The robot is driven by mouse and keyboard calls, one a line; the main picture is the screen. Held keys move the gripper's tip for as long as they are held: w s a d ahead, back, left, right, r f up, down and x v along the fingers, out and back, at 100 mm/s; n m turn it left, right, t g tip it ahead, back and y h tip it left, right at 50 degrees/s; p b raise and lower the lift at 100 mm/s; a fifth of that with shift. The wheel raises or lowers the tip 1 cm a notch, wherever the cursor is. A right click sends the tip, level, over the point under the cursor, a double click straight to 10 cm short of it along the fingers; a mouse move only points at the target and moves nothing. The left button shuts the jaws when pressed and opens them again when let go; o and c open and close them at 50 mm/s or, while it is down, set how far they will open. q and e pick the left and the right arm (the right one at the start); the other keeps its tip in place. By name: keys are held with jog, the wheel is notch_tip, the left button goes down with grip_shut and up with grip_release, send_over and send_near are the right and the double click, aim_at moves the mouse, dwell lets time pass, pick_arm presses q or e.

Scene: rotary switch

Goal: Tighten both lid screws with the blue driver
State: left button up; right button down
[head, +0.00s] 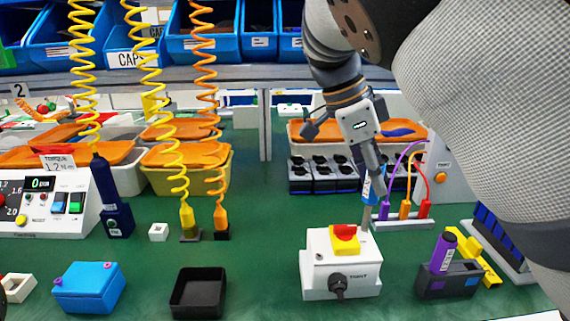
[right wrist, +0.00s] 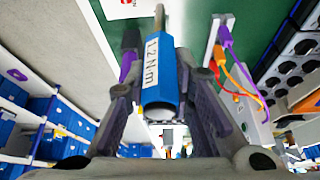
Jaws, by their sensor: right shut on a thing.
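The blue driver (head: 369,190) hangs upright in my right gripper (head: 371,178), its shaft pointing down at the back right corner of the white switch box (head: 318,270). I cannot tell whether the tip touches the lid. In the right wrist view, the driver's blue handle (right wrist: 161,92), labelled 1.2 N·m, sits between both fingers of my right gripper (right wrist: 160,75). The box carries a red knob on a yellow plate (head: 344,238) on top and a black knob (head: 338,284) in front. A small dark spot, possibly a screw, shows at the lid's front left. My left gripper is not seen.
A black tray (head: 198,310) and a blue box (head: 88,285) stand left of the switch box. A rack with coloured leads (head: 405,210) is close behind. Coiled-cord drivers (head: 188,222) stand further left.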

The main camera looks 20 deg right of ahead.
jog(key=shift+f+m+g, duration=0.4)
jog(key=shift+f+m, duration=0.05)
jog(key=shift+m, duration=0.25)
jog(key=shift+r+m, duration=0.15)
jog(key=shift+m, duration=0.15)
jog(key=shift+r, duration=0.15)
jog(key=m, duration=0.1)
jog(key=m+g+y+b, duration=0.1)
jog(key=m, duration=0.1)
jog(key=shift+f, duration=0.4)
jog(key=m+g+y+b, duration=0.1)
jog(key=m, duration=0.1)
jog(key=shift+m, duration=0.4)
jog(key=shift+r, duration=0.45)
jog(key=shift+r+p, duration=0.45)
jog(key=shift+r, duration=2.65)
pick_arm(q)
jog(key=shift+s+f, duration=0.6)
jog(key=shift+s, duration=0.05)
